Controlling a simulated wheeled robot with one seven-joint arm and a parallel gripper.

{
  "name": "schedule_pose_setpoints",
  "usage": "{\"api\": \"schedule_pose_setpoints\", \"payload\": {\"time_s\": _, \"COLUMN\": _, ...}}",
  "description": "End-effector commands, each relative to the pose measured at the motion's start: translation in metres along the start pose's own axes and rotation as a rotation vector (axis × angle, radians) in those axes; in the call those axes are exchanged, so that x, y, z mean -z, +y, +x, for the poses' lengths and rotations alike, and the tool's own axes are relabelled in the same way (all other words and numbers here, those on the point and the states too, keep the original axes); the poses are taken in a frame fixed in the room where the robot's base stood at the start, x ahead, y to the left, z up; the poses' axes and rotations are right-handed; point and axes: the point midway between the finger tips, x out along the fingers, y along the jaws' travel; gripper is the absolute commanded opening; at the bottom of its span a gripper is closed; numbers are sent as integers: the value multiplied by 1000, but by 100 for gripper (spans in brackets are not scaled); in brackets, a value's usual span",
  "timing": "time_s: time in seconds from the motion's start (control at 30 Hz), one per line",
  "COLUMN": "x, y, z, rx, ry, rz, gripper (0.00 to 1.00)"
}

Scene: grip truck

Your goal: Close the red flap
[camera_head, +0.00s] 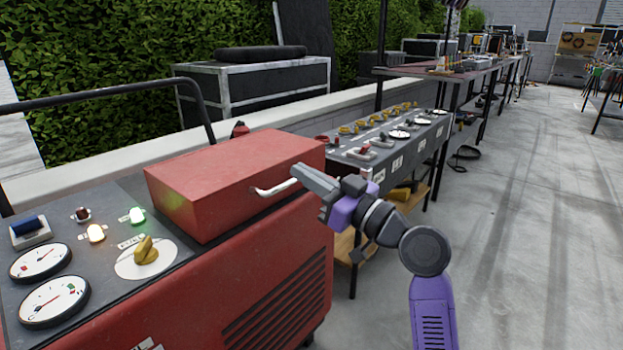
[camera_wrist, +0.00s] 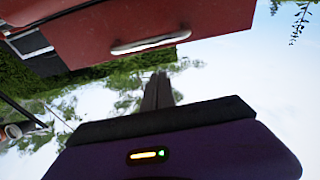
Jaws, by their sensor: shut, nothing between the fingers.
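The red flap (camera_head: 215,178) is a box-shaped red cover on top of the red machine (camera_head: 268,270). It looks lowered onto the machine, though I cannot tell whether it is fully seated. A pale handle (camera_head: 272,191) is on its front face. My gripper (camera_head: 300,172) is in front of that face, with its fingertips near the handle's right end. In the wrist view, the fingers (camera_wrist: 158,78) are together and empty. They point toward the red flap (camera_wrist: 225,18) and its handle (camera_wrist: 150,43), with a visible gap in the picture. Whether they touch elsewhere is unclear.
A control panel (camera_head: 105,250) with gauges, lights and a yellow knob adjoins the flap. A bench (camera_head: 400,147) with knobs and dials stands behind my gripper. A low wall and hedge (camera_head: 105,70) run behind the machine. The concrete floor (camera_head: 530,220) at right is clear.

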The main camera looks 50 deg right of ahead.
Motion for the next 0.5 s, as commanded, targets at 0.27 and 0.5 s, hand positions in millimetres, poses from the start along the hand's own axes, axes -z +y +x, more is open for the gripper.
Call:
{"api": "schedule_pose_setpoints", "payload": {"time_s": 0.27, "x": -27, "y": 0, "z": -30, "rx": -3, "ry": -3, "rz": 3, "gripper": 0}}
{"api": "schedule_pose_setpoints", "payload": {"time_s": 0.5, "x": -52, "y": 0, "z": -59, "rx": -2, "ry": -2, "rz": 4, "gripper": 0}}
